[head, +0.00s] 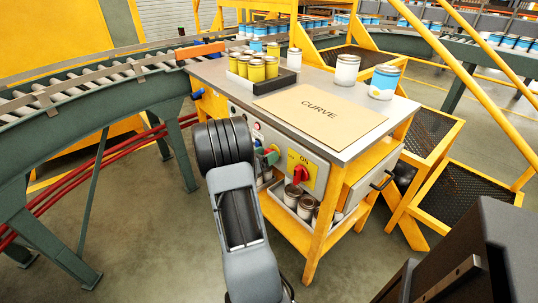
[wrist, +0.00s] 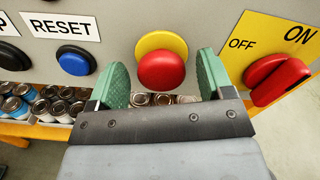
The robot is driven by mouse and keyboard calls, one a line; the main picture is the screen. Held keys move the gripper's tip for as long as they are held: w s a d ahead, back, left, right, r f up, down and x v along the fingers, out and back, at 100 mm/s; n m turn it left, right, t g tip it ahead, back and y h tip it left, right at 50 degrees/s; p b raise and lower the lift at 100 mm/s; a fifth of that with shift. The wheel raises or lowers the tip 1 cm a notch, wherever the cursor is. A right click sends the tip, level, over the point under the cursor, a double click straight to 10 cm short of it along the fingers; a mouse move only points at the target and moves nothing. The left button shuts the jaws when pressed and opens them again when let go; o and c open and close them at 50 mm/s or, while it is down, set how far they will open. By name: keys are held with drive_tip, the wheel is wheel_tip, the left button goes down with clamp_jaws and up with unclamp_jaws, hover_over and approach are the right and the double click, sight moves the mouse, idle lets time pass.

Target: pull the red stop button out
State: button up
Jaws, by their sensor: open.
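The red stop button (wrist: 162,72) is a round red mushroom head in front of a yellow round plate (wrist: 163,44) on the grey control panel, in the middle of the wrist view. My gripper (wrist: 160,80) is open, with one green-padded finger to the left of the button and one to the right. Both fingers look apart from the button. How far the button stands out from its plate is hard to tell. In the head view my gripper (head: 268,157) is at the panel's front, and my arm hides the button there.
Left of the button is a blue button (wrist: 74,61) under a RESET label (wrist: 60,27). Close on the right is a red rotary switch (wrist: 277,80) on a yellow OFF/ON plate. Cans (wrist: 40,104) stand on a shelf below. A CURVE board (head: 320,113) lies on the tabletop.

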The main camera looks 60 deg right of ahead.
drive_tip(key=shift+x, duration=0.8)
drive_tip(key=shift+c, duration=0.4)
drive_tip(key=c, duration=0.9)
drive_tip(key=shift+w+a, duration=0.2)
drive_tip(key=shift+a, duration=0.35)
drive_tip(key=shift+c, duration=0.2)
drive_tip(key=o, duration=0.8)
drive_tip(key=shift+a, duration=0.15)
drive_tip(key=shift+c, duration=0.2)
drive_tip(key=shift+o, duration=1.3)
